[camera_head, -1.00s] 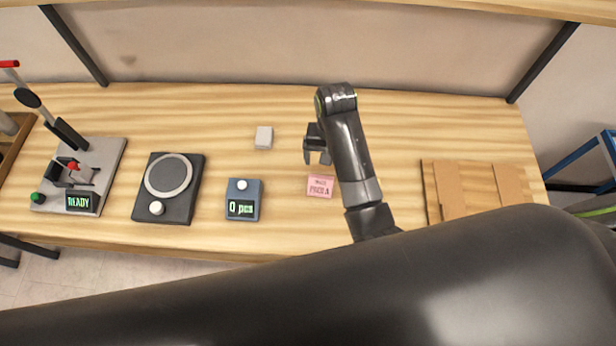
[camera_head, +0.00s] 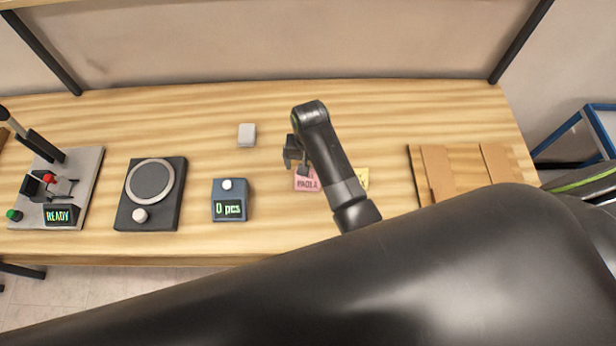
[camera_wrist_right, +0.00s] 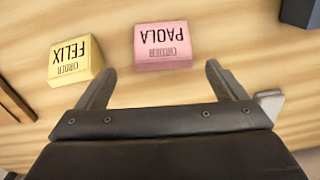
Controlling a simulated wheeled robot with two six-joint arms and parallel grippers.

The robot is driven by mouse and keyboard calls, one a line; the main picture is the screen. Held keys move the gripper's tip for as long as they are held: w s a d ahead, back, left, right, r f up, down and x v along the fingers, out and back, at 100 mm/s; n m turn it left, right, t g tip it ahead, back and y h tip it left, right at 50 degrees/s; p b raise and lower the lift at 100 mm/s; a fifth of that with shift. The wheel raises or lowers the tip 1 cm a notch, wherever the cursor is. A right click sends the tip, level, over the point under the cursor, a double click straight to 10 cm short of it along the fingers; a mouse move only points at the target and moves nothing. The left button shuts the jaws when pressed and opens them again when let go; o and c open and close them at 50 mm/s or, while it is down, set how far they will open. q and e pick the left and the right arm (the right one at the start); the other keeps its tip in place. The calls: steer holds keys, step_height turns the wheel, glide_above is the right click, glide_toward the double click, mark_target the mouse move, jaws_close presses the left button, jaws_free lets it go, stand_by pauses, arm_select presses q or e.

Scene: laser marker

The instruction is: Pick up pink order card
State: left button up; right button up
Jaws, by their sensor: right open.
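My right gripper (camera_head: 298,158) is open and empty above the table, close to the card's far edge. In the right wrist view the whole pink card (camera_wrist_right: 163,45) shows just beyond the open fingertips (camera_wrist_right: 160,70), between their lines and apart from them. A yellow order card (camera_wrist_right: 77,58), lettered FELIX, lies beside it. In the head view the yellow card (camera_head: 362,178) is partly hidden by my arm. My left gripper is not in view.
A blue counter (camera_head: 230,200) reading 0 pcs, a dark round-plate device (camera_head: 151,192) and a READY station (camera_head: 60,190) stand left. A small white block (camera_head: 247,135) lies behind the counter. The table's back strip is clear.

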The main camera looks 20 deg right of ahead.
mark_target(308, 180)
steer(key=shift+w+a+f+p, duration=0.15)
steer(key=shift+f+p, duration=0.1)
steer(key=shift+f, duration=1.1)
steer(key=shift+w+d+f+p, duration=0.1)
steer(key=shift+w+f+p, duration=0.1)
steer(key=shift+f, duration=1.15)
steer(key=shift+c, duration=0.3)
steer(key=c, duration=1)
